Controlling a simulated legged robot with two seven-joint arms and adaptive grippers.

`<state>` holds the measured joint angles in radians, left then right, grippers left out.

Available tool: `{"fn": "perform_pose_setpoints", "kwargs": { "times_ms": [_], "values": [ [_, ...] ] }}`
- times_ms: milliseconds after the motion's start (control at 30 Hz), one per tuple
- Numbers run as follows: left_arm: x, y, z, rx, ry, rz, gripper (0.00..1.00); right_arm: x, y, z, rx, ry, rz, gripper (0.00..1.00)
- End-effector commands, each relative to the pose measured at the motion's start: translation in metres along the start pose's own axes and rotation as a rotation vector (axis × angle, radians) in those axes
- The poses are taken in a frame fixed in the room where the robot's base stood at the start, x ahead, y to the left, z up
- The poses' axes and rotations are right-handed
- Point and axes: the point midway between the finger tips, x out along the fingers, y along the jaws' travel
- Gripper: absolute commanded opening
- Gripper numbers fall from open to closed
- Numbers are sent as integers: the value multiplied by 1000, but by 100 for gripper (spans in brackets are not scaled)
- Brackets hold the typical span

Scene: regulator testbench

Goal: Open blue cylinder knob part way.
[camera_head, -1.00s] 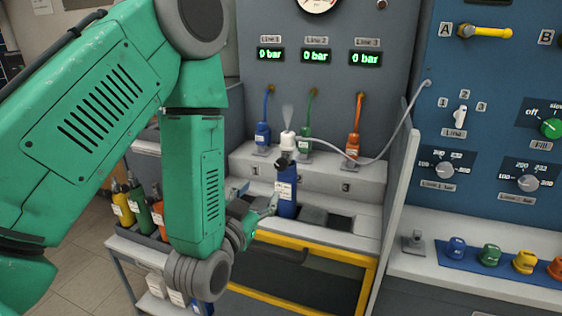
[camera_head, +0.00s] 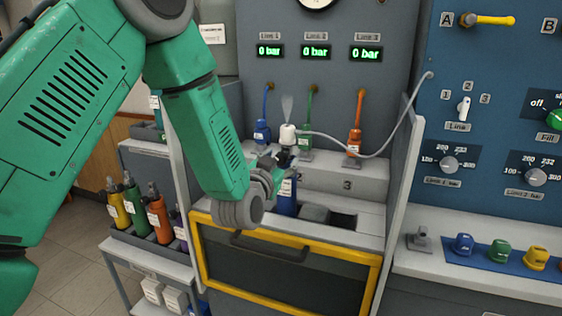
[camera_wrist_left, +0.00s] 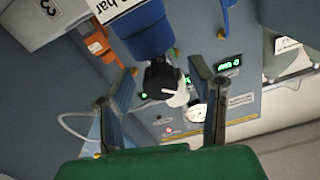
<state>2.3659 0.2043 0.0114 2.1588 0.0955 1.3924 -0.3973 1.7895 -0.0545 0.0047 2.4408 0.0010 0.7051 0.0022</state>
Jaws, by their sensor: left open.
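The blue cylinder (camera_head: 287,198) stands upright in the bench slot and carries a white label. Its black knob (camera_wrist_left: 162,78) shows in the left wrist view, above the blue body (camera_wrist_left: 142,32); in the head view my gripper partly hides the knob. My left gripper (camera_head: 277,165) is at the cylinder's upper end. In the left wrist view its two fingers (camera_wrist_left: 160,76) are spread, one on each side of the knob, with gaps visible. A white cap-like piece with a hose (camera_head: 287,134) sits just above the knob. My right gripper is not in view.
Small blue (camera_head: 262,133) and orange (camera_head: 354,142) connectors stand behind on the bench. A yellow-framed drawer (camera_head: 290,268) is below. Spare cylinders (camera_head: 158,218) stand on a cart at left. A grey divider (camera_head: 403,150) and blue control panel (camera_head: 490,90) lie to the right.

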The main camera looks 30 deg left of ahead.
Motion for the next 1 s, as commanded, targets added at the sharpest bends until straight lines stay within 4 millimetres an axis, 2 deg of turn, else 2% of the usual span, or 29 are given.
{"fn": "perform_pose_setpoints", "kwargs": {
  "times_ms": [333, 467, 500, 667, 1000],
  "values": [
    [4, 0, 0, 0, -1, 0, 48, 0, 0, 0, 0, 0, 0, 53],
    [4, 0, 0, 0, -1, 0, 3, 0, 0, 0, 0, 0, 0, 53],
    [4, 0, 0, 0, -1, 0, 0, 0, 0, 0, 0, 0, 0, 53],
    [4, 0, 0, 22, -2, 1, 0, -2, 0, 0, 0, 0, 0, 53],
    [4, 0, 1, 234, -3, 1, 0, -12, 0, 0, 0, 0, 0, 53]
  ]
}}
